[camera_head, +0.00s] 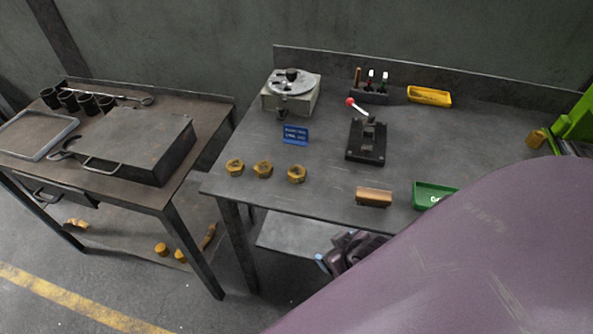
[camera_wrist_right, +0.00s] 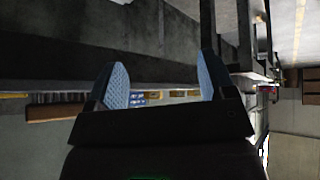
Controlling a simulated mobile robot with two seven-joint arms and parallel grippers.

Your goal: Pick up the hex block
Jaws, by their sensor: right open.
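Three yellow-brown hex blocks stand in a row near the front left of the right-hand workbench in the head view: a left one (camera_head: 235,168), a middle one (camera_head: 263,170) and a right one (camera_head: 296,174). They are apart from each other, and nothing touches them. My right gripper (camera_head: 335,252) is low at the bench's front edge, apart from the blocks. In the right wrist view its two blue-padded fingers (camera_wrist_right: 163,85) are spread with nothing held between them. My left gripper is in neither view.
The workbench (camera_head: 335,185) also holds a brown block (camera_head: 373,196), a green tray (camera_head: 433,195), a black lever fixture (camera_head: 366,142), a blue sign (camera_head: 295,134), a grey device (camera_head: 291,92) and a yellow tray (camera_head: 429,96). My purple arm hides the lower right.

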